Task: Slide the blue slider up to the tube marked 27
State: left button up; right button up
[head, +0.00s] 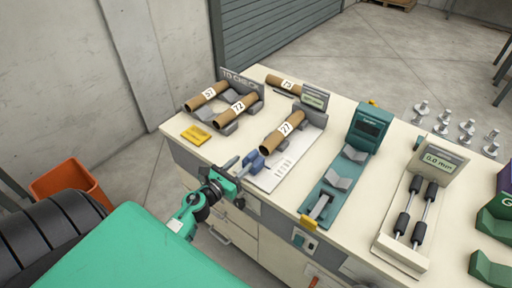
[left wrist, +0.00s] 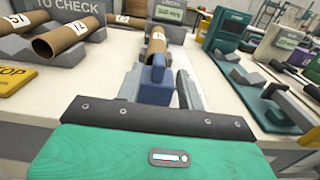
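The tube marked 27 (head: 283,131) is a brown cardboard tube lying tilted on a grey cradle on a white fixture (head: 266,181). Its end also shows in the left wrist view (left wrist: 157,43). The blue slider (head: 254,161) stands on the fixture at the near end of this tube, with a small space between. My left gripper (head: 243,169) is at the slider. In the left wrist view its fingers stand apart on either side of the blue slider (left wrist: 157,80) and look open. Whether a finger touches it is hard to tell. My right gripper is not in view.
Tubes marked 57 (head: 208,96) and 72 (head: 236,109) lie on cradles at left, with a tube marked 73 (head: 284,82) behind. A yellow sign (head: 196,135) lies near the edge. A teal gauge (head: 367,127) stands to the right.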

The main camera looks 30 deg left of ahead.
aim_at(256, 150)
pick_arm(q)
jog(key=w, duration=0.3)
jog(key=w+p, duration=0.1)
jog(key=w, duration=0.1)
jog(key=w+p, duration=0.1)
jog(key=w, duration=0.2)
jog(key=shift+w+d, duration=0.35)
jog(key=shift+c, duration=0.2)
grip_shut()
